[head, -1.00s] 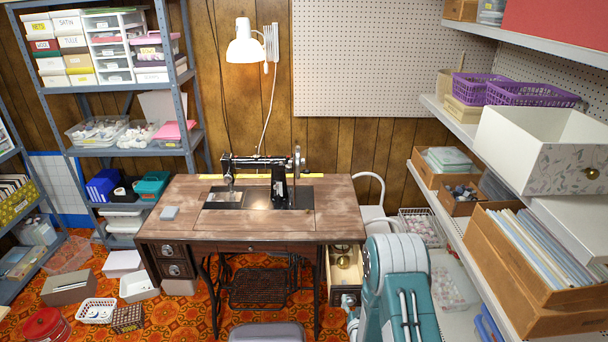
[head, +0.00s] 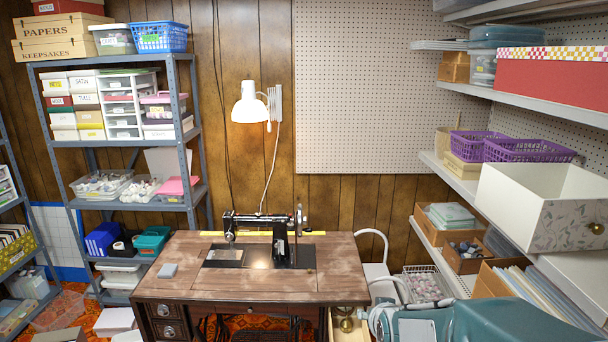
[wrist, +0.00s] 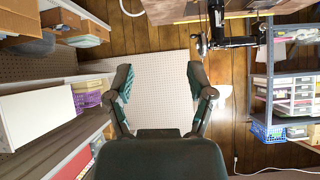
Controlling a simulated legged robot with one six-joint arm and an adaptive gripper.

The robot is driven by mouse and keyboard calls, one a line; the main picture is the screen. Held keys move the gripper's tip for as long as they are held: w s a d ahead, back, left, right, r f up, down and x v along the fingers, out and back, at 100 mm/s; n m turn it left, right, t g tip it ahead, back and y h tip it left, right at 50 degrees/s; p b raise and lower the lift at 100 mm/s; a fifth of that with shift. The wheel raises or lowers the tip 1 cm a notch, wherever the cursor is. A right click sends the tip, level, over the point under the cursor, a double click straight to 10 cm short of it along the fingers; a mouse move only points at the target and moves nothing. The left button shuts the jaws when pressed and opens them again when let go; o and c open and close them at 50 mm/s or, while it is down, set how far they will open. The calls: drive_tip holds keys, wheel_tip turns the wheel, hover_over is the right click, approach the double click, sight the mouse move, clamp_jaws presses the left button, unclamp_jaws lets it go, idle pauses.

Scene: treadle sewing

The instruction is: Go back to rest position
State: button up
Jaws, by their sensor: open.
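My gripper (wrist: 160,85) shows in the wrist view with its two fingers spread wide and nothing between them. Behind the gap is the white pegboard (wrist: 160,105), which appears upside down there. In the head view my folded arm lies across the lower right corner, and my fingertips are not clearly seen there. The wooden sewing table (head: 180,282) with a black treadle sewing machine (head: 265,226) stands left of my arm. A drawer (head: 348,322) at the table's right side is open, with brass-coloured things in it, partly hidden by my arm.
Shelves with a white floral drawer (head: 530,205), purple baskets (head: 525,150) and boxes run along the right, close to my arm. A grey metal rack (head: 190,100) with boxes stands at the left. A white lamp (head: 250,112) hangs on the wall.

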drive_tip(key=s+r+g, duration=0.2)
drive_tip(key=s+r, duration=0.2)
drive_tip(key=s, duration=0.9)
drive_tip(key=s+r+g, duration=0.2)
drive_tip(key=s+r, duration=0.3)
drive_tip(key=s, duration=0.7)
drive_tip(key=shift+s+n+g, duration=0.3)
drive_tip(key=shift+s+n, duration=0.1)
drive_tip(key=shift+w, duration=0.1)
